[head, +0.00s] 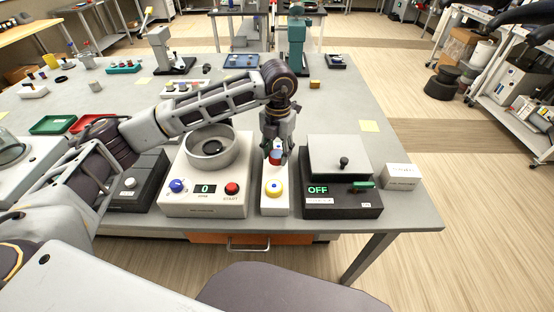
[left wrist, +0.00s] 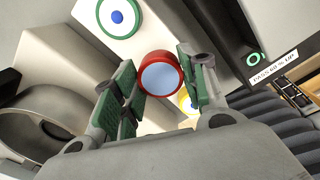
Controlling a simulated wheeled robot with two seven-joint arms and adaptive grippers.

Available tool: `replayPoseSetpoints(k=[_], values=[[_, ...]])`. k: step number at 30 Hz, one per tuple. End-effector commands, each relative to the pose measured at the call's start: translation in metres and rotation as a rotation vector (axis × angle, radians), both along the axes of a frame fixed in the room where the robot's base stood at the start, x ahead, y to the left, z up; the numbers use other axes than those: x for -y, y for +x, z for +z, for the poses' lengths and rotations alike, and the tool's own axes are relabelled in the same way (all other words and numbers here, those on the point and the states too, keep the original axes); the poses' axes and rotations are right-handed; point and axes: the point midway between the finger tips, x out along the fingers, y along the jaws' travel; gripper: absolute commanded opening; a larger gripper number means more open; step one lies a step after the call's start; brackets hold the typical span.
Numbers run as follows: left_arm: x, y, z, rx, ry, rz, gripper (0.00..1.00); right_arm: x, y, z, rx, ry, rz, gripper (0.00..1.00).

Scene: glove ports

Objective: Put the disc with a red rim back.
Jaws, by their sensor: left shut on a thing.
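The disc with a red rim (left wrist: 160,76) has a pale blue face. It sits between the fingertips of my left gripper (left wrist: 158,88), which is shut on it. In the head view the left gripper (head: 276,148) points down, and the red of the disc (head: 275,158) shows at its tips. It is over the back part of a narrow white block (head: 275,207). A yellow round piece (head: 274,188) is on the block's front part. I cannot tell whether the disc touches the block. My right gripper is not in view.
Left of the block stands a white machine (head: 203,207) with a round bowl, blue knob and red START button. Right of it is a black box (head: 335,207) reading OFF, with a grey lid. A small white box (head: 401,177) is beyond it.

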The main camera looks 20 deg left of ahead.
Motion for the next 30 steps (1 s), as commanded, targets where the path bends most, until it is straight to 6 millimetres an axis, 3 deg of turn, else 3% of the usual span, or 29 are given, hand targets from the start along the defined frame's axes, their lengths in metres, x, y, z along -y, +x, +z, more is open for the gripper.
replayPoseSetpoints(k=[12,28,29,30], values=[[0.000,-0.001,-0.035,-0.001,0.001,0.000,0.15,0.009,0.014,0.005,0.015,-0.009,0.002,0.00],[0.000,0.000,-0.040,-0.001,0.000,0.000,0.15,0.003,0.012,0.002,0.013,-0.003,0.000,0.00],[0.000,0.000,-0.039,-0.001,0.000,0.000,0.47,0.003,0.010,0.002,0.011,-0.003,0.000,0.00],[0.000,0.000,-0.039,-0.001,0.000,0.000,0.52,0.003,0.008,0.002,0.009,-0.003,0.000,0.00]])
